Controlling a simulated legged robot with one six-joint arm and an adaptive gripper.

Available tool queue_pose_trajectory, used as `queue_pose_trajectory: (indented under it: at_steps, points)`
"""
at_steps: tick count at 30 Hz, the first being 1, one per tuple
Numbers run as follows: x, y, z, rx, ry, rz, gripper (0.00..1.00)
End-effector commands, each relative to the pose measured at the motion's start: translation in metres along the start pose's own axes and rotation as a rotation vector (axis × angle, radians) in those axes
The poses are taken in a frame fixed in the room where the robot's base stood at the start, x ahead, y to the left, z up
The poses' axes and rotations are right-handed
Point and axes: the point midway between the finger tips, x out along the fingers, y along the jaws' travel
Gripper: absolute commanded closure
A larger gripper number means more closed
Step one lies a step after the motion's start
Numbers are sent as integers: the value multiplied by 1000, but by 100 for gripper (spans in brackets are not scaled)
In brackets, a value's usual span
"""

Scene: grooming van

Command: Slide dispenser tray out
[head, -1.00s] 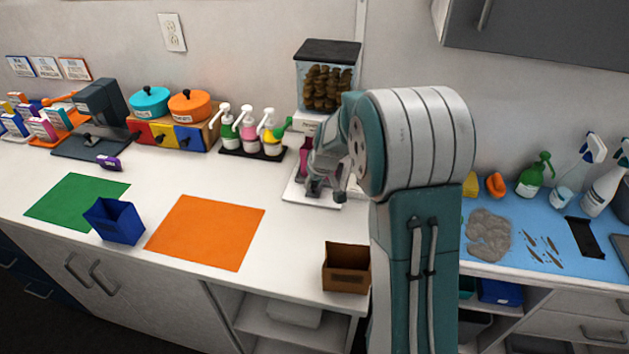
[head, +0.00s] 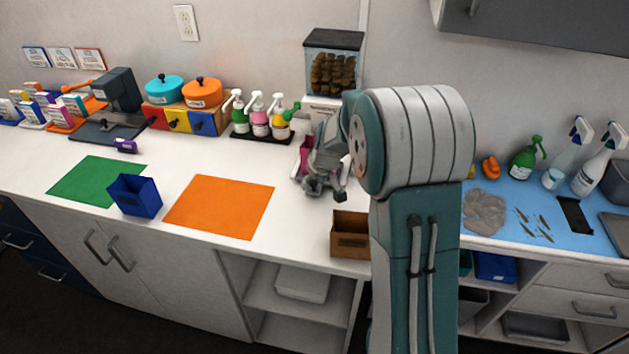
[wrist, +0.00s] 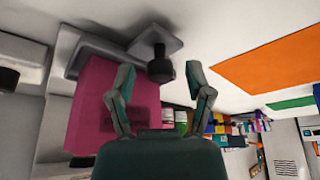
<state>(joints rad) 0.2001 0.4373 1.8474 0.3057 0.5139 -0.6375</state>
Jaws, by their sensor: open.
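The dispenser (head: 322,103) stands against the wall, with a clear, dark-lidded hopper (head: 334,68) of brown pieces above a white body. My gripper (head: 326,192) is low in front of it, open and empty, and hides most of its base. In the wrist view, a grey tray-like plate with a black knob (wrist: 160,69) shows beyond my open fingers (wrist: 159,78). The knob appears between the fingertips; I cannot tell whether they touch it. A magenta block-like part (wrist: 88,105) is behind the left finger and also shows beside my gripper in the head view (head: 306,150).
Three pump bottles (head: 260,120) stand left of the dispenser. An orange mat (head: 220,207), a blue open box (head: 135,196) and a brown open box (head: 350,235) are nearer the front edge. A blue mat (head: 540,215) with spray bottles lies right. White counter is clear between orange mat and gripper.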

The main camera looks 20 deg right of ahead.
Motion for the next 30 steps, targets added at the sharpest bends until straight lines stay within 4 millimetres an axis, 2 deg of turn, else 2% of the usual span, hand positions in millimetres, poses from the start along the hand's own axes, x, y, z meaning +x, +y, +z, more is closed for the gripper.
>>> queue_pose_trajectory:
  at_steps: [7, 11, 24, 30]
  points:
    - [-1, 0, 0, 0, 2, 1, 33]
    - [-12, 0, -2, 0, 5, 2, 33]
    - [-98, -1, -2, 0, 4, 3, 33]
    - [-116, -1, -2, -1, 1, 1, 33]
